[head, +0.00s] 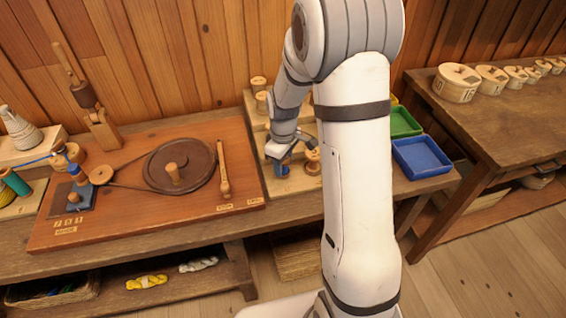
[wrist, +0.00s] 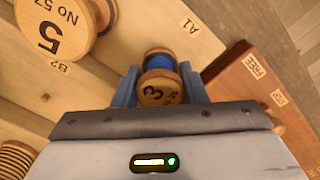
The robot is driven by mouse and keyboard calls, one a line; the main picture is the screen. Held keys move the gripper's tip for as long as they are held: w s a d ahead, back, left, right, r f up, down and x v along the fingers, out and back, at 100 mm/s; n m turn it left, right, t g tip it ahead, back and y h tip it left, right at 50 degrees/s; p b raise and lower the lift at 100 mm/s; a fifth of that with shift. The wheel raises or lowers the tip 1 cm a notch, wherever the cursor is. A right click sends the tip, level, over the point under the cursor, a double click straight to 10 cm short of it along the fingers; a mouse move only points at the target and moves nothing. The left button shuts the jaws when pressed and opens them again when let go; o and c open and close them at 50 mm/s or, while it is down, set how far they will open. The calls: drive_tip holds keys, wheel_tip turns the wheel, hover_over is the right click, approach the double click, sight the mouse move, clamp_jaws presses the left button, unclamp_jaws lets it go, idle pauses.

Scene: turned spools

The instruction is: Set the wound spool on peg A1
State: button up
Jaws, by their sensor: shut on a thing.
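The wound spool, with blue thread between pale wooden ends, is between the fingers of my gripper (wrist: 158,85). In the wrist view the spool (wrist: 158,90) shows a "3" on its near end. In the head view its blue thread (head: 281,170) shows below my gripper (head: 279,150), low over the stepped wooden rack (head: 291,184). The A1 label (wrist: 188,24) is on the pale rack surface just beyond the spool, to its right. The A1 peg does not show; I cannot tell whether the spool touches the rack.
A larger wooden spool marked 5 (wrist: 58,22) stands close to the left, by the B2 label (wrist: 60,68). The winding board (head: 130,215) with its dark wheel (head: 195,165) lies left of the rack. Green (head: 404,122) and blue trays (head: 422,158) are to the right.

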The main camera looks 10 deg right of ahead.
drive_tip(key=shift+f+b, duration=0.45)
drive_tip(key=shift+f, duration=0.15)
idle(0.3)
drive_tip(key=o, duration=0.7)
drive_tip(key=shift+r+p, duration=3.6)
drive_tip(key=shift+r, duration=1.95)
